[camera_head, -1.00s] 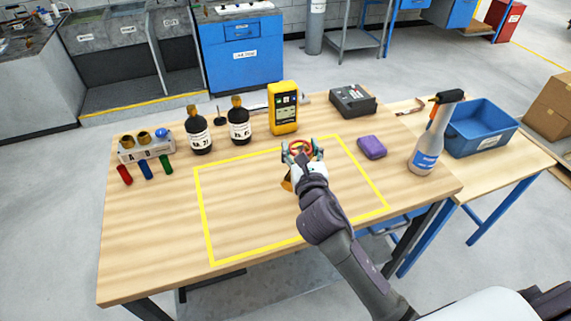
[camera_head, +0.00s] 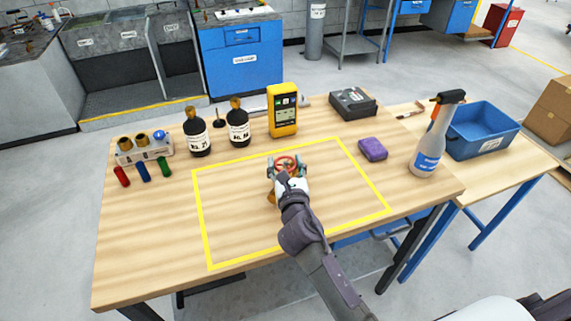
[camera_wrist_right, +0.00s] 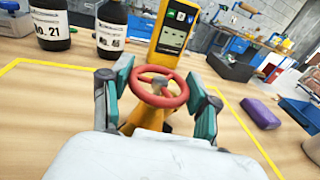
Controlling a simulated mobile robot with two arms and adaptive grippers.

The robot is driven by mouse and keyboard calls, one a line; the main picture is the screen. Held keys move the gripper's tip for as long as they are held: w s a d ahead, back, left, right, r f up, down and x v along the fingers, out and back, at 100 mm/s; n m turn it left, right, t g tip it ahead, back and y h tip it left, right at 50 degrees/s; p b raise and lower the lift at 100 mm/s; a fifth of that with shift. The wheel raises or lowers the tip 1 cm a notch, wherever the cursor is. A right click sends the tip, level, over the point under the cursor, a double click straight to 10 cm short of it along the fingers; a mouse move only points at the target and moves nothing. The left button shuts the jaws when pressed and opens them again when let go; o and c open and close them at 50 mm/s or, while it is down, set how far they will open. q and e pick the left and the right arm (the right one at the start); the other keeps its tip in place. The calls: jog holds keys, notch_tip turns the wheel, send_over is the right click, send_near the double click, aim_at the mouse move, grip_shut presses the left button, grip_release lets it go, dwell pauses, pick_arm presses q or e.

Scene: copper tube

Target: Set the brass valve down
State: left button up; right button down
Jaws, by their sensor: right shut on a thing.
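The brass valve has a red handwheel (camera_wrist_right: 158,87) and a yellow-brass body (camera_wrist_right: 145,118) in the right wrist view. In the head view the valve (camera_head: 271,197) is mostly hidden behind my right gripper (camera_head: 287,169). My right gripper also shows in the right wrist view (camera_wrist_right: 160,90), its fingers on both sides of the valve, shut on it. It is inside the yellow taped rectangle (camera_head: 205,220) on the wooden table (camera_head: 150,240). I cannot tell whether the valve touches the table. My left gripper is not in view.
Behind the rectangle stand two dark bottles (camera_head: 197,133) (camera_head: 238,125) and a yellow meter (camera_head: 283,110). A purple sponge-like block (camera_head: 373,149) and a spray bottle (camera_head: 430,140) are to the right. The rectangle's left part is clear.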

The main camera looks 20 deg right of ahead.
jog(key=c, duration=0.7)
grip_release()
jog(key=shift+f, duration=0.15)
jog(key=o, duration=0.4)
jog(key=shift+o, duration=0.2)
jog(key=shift+r, duration=0.25)
jog(key=s+a+b, duration=0.1)
jog(key=s+a, duration=0.1)
jog(key=s, duration=1)
jog(key=shift+r, duration=0.25)
